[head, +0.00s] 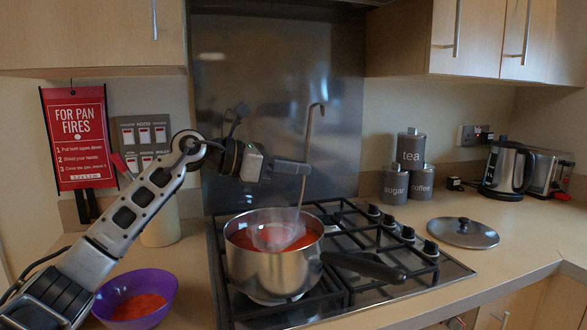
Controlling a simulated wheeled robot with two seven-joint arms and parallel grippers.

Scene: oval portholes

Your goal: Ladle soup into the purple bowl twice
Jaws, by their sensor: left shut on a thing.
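A steel saucepan (272,272) with red soup (247,238) stands on the gas hob, its black handle pointing right. My left gripper (297,167) is above the pan, shut on the upright handle of a ladle (307,140). The ladle's hooked top rises above the gripper. Its bowl end is low in the pan, at the soup; how deep it sits is hard to tell. The purple bowl (166,283) stands on the counter left of the hob, below my left arm, with some red soup (138,306) in it. My right gripper is not in view.
The hob (440,282) has bare grates right of the pan. A steel lid (462,232) lies on the counter to the right. Grey canisters (395,186), a kettle (505,168) and a toaster (548,172) stand at the back. A cream container (160,228) stands behind my left arm.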

